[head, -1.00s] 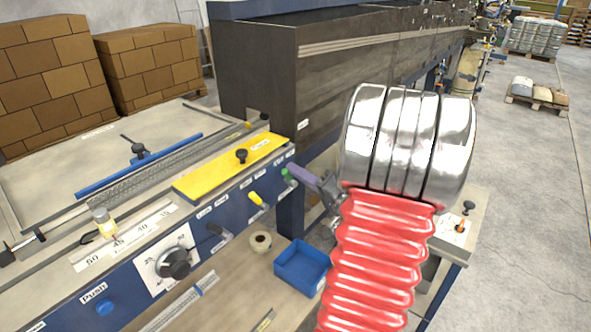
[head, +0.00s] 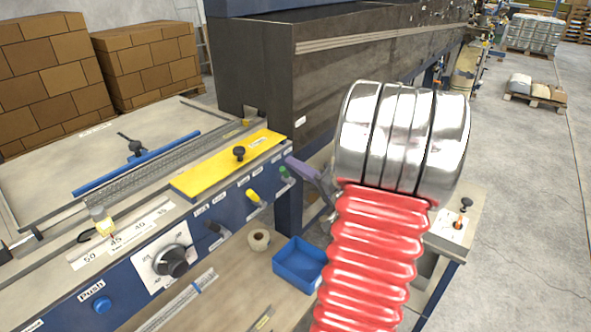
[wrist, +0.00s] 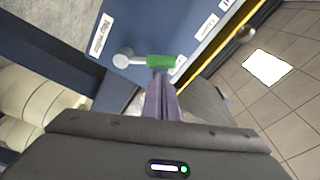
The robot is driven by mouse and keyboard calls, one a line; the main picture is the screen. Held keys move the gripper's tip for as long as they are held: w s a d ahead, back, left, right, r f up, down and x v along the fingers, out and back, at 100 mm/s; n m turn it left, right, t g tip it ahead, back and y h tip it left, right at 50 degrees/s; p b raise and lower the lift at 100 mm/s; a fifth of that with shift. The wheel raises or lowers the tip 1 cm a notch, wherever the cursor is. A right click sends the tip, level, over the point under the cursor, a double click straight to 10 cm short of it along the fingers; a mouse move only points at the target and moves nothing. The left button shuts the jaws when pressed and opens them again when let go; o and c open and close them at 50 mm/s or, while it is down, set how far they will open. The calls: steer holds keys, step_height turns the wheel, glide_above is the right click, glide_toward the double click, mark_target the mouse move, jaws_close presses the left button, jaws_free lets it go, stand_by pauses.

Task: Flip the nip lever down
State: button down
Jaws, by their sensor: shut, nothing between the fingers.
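A lever with a green handle (head: 286,173) is at the right end of the blue front panel. It also shows in the wrist view (wrist: 160,61), with a silver pivot knob at its left end. My gripper (head: 291,162) is closest to the green one. Its purple fingers are shut and empty, and in the wrist view the tips (wrist: 161,76) lie right at the green handle. I cannot tell whether they touch it.
A yellow lever (head: 254,197) and a black lever (head: 214,228) sit further left on the panel. A yellow plate (head: 225,167) lies above them. A blue bin (head: 300,264) and a tape roll (head: 259,239) are on the shelf below. The dark machine housing (head: 270,95) stands behind.

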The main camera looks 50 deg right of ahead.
steer(key=shift+w+d+r, duration=0.15)
steer(key=shift+d+r, duration=0.15)
steer(key=shift+d, duration=0.2)
steer(key=shift+w+d+r, duration=0.15)
steer(key=shift+d+r, duration=0.1)
steer(key=shift+d, duration=0.25)
steer(key=shift+s+d, duration=0.2)
steer(key=shift+s, duration=0.15)
steer(key=s, duration=0.9)
steer(key=shift+s+a+f, duration=0.2)
steer(key=shift+a+f, duration=0.05)
steer(key=shift+a, duration=0.2)
